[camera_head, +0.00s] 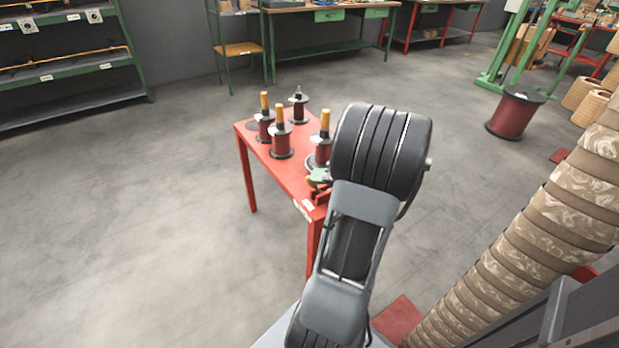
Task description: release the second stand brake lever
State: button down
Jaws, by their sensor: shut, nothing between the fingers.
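Several dark red coils stand upright on a red table (291,178) in the head view. One coil (265,126) is at the left, one (282,140) is nearer the middle, one (299,109) is at the back, and one (322,152) is at the right beside my arm. A small green and red part (318,177) sits at the table's near right, partly covered by my arm. I cannot tell whether it is a brake lever. My gripper is hidden behind my arm.
A larger dark red coil (515,114) stands on the floor at the back right. A green workbench (318,48) is behind, green shelves (72,66) are at the left. The floor left of the table is clear.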

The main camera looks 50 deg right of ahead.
jog(key=w+d+r+p+v, duration=0.1)
jog(key=r+p+v, duration=0.1)
jog(key=v, duration=1)
jog(key=shift+s+d+r, duration=0.2)
jog(key=shift+d, duration=0.1)
dwell(0.4)
